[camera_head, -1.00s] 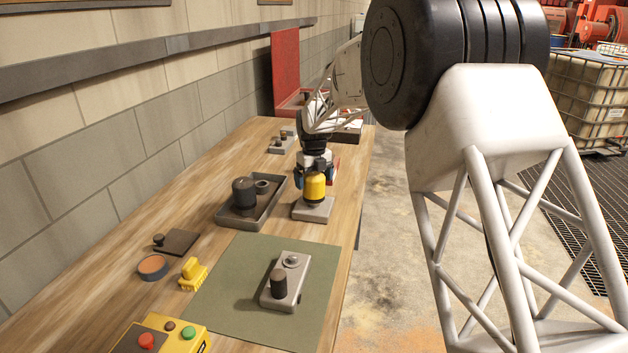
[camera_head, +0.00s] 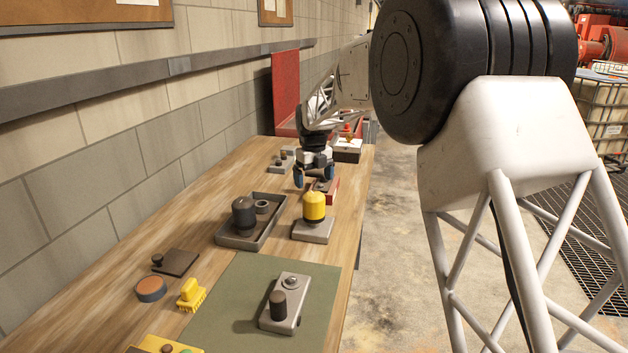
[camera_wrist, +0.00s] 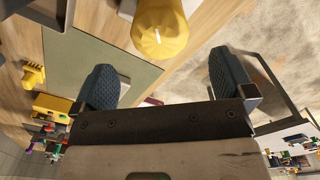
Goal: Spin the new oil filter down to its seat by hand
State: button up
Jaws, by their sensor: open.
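The yellow oil filter (camera_head: 314,207) stands upright on a grey base block (camera_head: 313,233) near the right edge of the bench. The gap between its lower rim and its seat is too small to judge. My gripper (camera_head: 313,180) is open and empty, beyond the filter and apart from it. In the wrist view the filter (camera_wrist: 160,30) shows at the top middle, past the two spread blue fingers of my gripper (camera_wrist: 167,80).
A grey tray (camera_head: 224,240) holding a dark canister (camera_head: 243,215) and a ring stands left of the filter. A red item (camera_head: 332,190) lies close by my gripper. A green mat (camera_head: 237,285) carries a grey block (camera_head: 285,310). The wooden bench between tray and wall is clear.

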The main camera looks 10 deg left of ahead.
jog(key=n, duration=0.4)
jog(key=shift+n, duration=0.3)
jog(key=n, duration=0.4)
jog(key=shift+d, duration=0.1)
jog(key=n, duration=0.5)
jog(key=shift+s+f+n, duration=0.1)
jog(key=shift+n, duration=0.3)
jog(key=n, duration=0.4)
jog(key=shift+t+y, duration=0.3)
jog(key=n, duration=0.5)
jog(key=shift+s+d, duration=0.1)
jog(key=n, duration=0.8)
jog(key=shift+t+y, duration=0.3)
jog(key=n, duration=0.4)
jog(key=shift+s+d+n, duration=0.1)
jog(key=shift+n, duration=0.2)
